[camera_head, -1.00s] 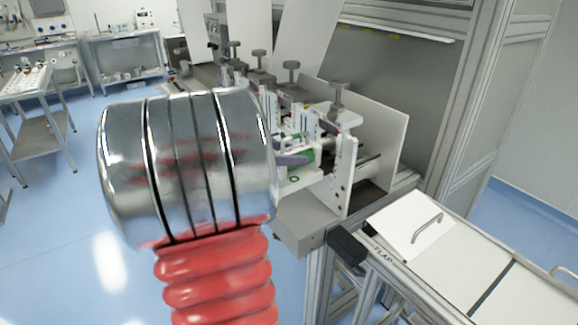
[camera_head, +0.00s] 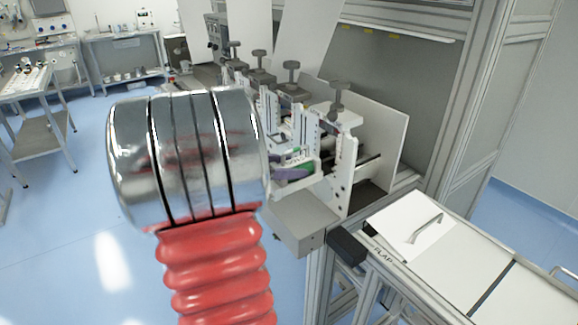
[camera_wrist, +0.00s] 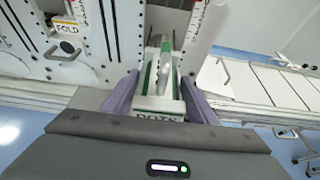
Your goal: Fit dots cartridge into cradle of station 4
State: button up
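The dots cartridge (camera_wrist: 162,85) is white with green side edges and a partly hidden "DOTS" label at its near end. It lies between the two purple fingers of my gripper (camera_wrist: 160,103), which appear closed against its sides. In the head view, a purple finger and the green edge of the cartridge (camera_head: 304,154) show beside the white uprights of the nearest station (camera_head: 347,165). In the wrist view, the cartridge's far end points between two white upright plates with red marks. No station number is readable, and I cannot tell whether it touches the cradle.
A white plate labelled "FOLD" (camera_wrist: 67,50) stands left in the wrist view. Dark clamp knobs (camera_head: 337,95) rise above the stations. A grey block (camera_head: 304,222) juts out below. A white flap with a handle (camera_head: 412,226) lies right. Open floor lies left.

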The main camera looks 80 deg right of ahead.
jog(key=o, duration=0.4)
jog(key=shift+r, duration=0.15)
jog(key=v, duration=1.2)
dwell(0.7)
